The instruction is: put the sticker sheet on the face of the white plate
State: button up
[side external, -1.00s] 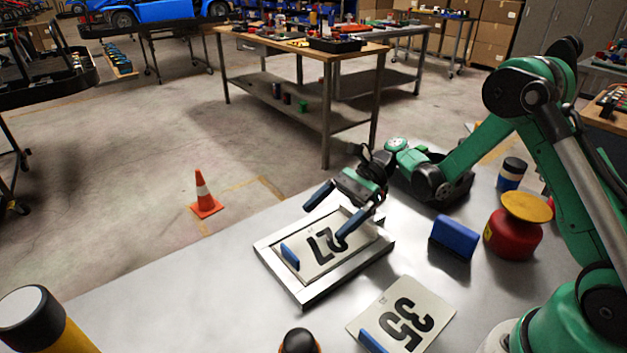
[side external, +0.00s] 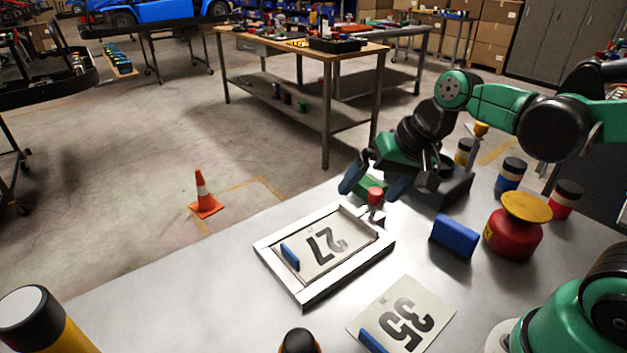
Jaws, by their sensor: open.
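A pale sticker sheet marked 27 (side external: 335,262), with a blue tab on its left edge, lies flat on the face of the white plate (side external: 317,296), inside its raised rim. A second pale sheet marked 35 (side external: 421,297), also with a blue tab, lies on the table in front of the plate, apart from it. My gripper (side external: 373,187) is open and empty beyond the plate's far right corner, clear of both sheets.
A blue block (side external: 453,237) and a red container with a yellow top (side external: 513,228) stand right of the plate. Several small jars (side external: 511,175) stand behind them. A black-and-yellow cylinder (side external: 38,318) is at the front left. The table left of the plate is clear.

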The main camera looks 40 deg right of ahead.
jog(key=shift+s+d+r+n+t+h, duration=0.1)
jog(key=shift+s+d+n+t+h, duration=0.25)
jog(key=shift+n, duration=0.5)
jog(key=shift+s+d+r+n+t+h, duration=0.15)
jog(key=shift+s+n+t+h, duration=0.3)
jog(key=shift+n, duration=0.45)
jog(key=shift+s+d+r+n+t+h, duration=0.1)
jog(key=shift+s+d+n+t+h, duration=0.25)
jog(key=shift+n, duration=0.5)
